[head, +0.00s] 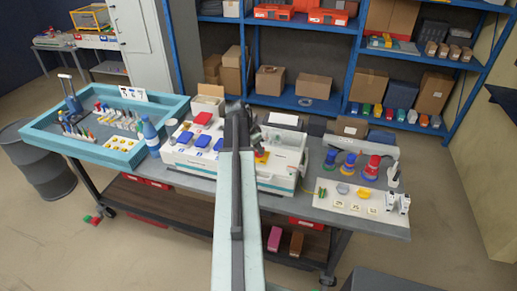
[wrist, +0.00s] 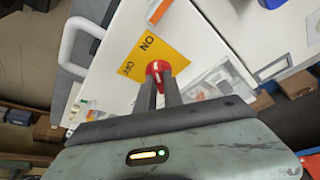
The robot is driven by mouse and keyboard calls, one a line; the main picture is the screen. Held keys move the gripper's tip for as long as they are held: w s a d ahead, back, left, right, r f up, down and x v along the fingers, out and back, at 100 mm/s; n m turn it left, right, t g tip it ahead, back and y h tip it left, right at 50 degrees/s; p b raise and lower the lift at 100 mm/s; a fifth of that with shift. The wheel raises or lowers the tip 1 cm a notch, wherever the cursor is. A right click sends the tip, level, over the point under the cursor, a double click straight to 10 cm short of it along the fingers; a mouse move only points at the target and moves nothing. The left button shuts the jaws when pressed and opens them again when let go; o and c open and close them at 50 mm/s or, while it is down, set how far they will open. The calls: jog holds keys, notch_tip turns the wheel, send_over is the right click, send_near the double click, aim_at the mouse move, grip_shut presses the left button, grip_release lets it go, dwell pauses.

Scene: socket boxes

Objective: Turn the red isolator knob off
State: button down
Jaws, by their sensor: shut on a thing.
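The red isolator knob (wrist: 157,67) sits at the lower corner of a yellow plate (wrist: 160,50) marked ON and OFF on a white box in the wrist view. A pale mark shows on the knob's face, but its exact setting is hard to read. My gripper (wrist: 161,82) has its two dark fingers closed around the knob. In the head view, my arm covers most of this spot. Only part of the yellow plate (head: 262,157) shows beside my gripper (head: 256,143), and the knob is hidden there.
The white socket box (head: 279,184) stands on a grey workbench (head: 385,222). A teal tray (head: 100,152) with small parts is further left. Stacked coloured rings (head: 371,170) and a pale board stand at right.

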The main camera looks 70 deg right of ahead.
jog(key=n, duration=0.2)
jog(key=n+t, duration=0.1)
jog(key=n, duration=0.1)
jog(key=shift+s+a+t+h, duration=0.1)
jog(key=shift+s+t+h, duration=0.05)
jog(key=shift+t+h, duration=0.15)
jog(key=n+t, duration=0.1)
jog(key=n, duration=0.3)
jog(key=shift+s, duration=0.1)
jog(key=n+t, duration=0.2)
jog(key=n, duration=0.2)
jog(key=shift+s, duration=0.1)
jog(key=n+t+y, duration=0.1)
jog(key=n, duration=0.3)
jog(key=shift+n+y, duration=0.3)
jog(key=shift+n, duration=0.1)
jog(key=c, duration=1.5)
grip_release()
jog(key=shift+o, duration=0.2)
